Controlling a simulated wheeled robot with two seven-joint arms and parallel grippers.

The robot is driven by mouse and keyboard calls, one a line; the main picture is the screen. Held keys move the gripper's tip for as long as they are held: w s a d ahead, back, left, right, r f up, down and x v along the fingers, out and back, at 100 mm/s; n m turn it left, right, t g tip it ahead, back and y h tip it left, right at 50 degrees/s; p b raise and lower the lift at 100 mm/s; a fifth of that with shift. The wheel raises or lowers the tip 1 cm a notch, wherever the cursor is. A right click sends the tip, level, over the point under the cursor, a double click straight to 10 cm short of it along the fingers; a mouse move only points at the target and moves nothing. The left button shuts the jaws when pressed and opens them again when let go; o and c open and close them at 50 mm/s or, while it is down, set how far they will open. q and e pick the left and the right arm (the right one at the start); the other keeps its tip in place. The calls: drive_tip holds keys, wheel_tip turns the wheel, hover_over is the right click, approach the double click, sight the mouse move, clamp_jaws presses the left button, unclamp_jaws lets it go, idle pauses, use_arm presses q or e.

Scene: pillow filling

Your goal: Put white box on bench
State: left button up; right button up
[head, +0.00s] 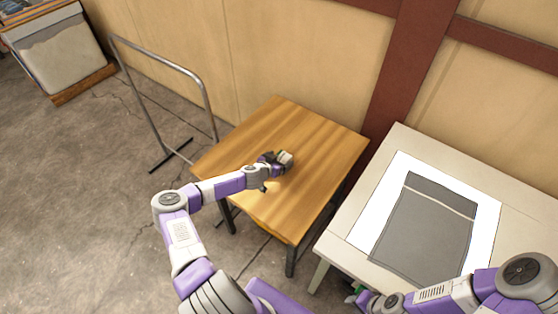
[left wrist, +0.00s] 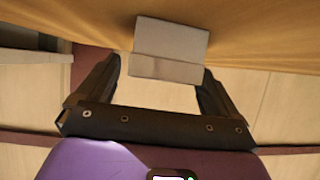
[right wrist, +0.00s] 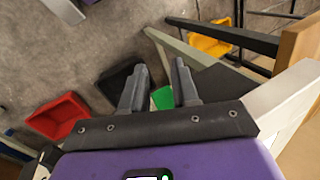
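The small white box (head: 286,157) rests on the wooden bench (head: 320,145), near the middle of its top. My left gripper (head: 274,160) is at the box, low over the bench top. In the left wrist view the box (left wrist: 170,50) lies at the fingertips of the left gripper (left wrist: 161,75). The fingers are apart, with a narrow gap at the box's left side; the right finger looks close to or touching it. My right gripper (right wrist: 160,65) is open and empty, beside the pale table; in the head view its fingers are mostly hidden.
A pale table (head: 400,145) with a white sheet and grey fabric piece (head: 425,230) stands right of the bench. A metal rail frame (head: 160,50) stands left. Red (right wrist: 60,115) and yellow (right wrist: 208,40) bins are below. Most of the bench top is clear.

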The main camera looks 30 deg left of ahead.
use_arm(q)
drive_tip(key=shift+r, duration=0.15)
drive_tip(key=shift+s+r, duration=0.2)
drive_tip(key=p+v, duration=0.1)
drive_tip(key=v, duration=1)
drive_tip(key=shift+s, duration=0.25)
drive_tip(key=shift+s, duration=0.1)
